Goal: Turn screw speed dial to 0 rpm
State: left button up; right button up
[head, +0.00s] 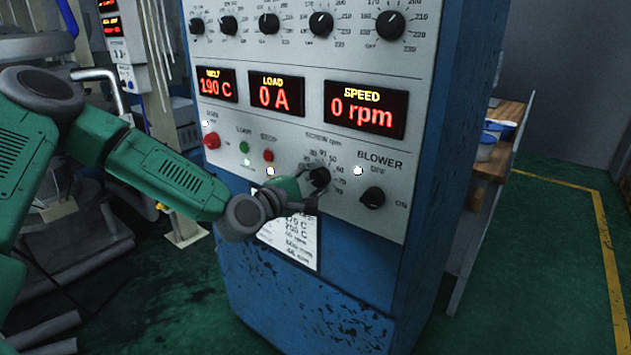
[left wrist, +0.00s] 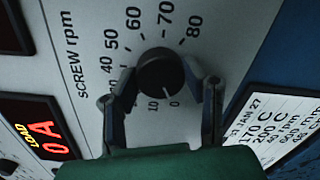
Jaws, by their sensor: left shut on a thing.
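The screw speed dial (head: 319,177) is a black round knob on the grey front panel of the blue cabinet. In the left wrist view the dial (left wrist: 161,76) sits between the fingers of my left gripper (left wrist: 160,88), which is shut on it. Its white pointer line is toward the 0 mark on the printed scale. In the head view my left gripper (head: 308,188) reaches the dial from the left and partly covers its scale. The speed display (head: 364,109) reads 0 rpm. My right gripper is not in view.
The blower knob (head: 372,197) is right of the dial. Red and green buttons (head: 245,147) are to its left. The load display (head: 276,94) reads 0 A, and the melt display (head: 216,85) reads 190 C. A paper sheet (head: 290,240) hangs below.

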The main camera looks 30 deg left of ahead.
pick_arm(q)
jog(key=shift+f, duration=0.2)
jog(key=o, duration=1.2)
jog(key=shift+c, duration=0.2)
jog(key=shift+r, duration=0.1)
jog(key=s+a, duration=0.1)
jog(key=s, duration=1)
jog(key=shift+s+a, duration=0.2)
jog(key=shift+s, duration=0.2)
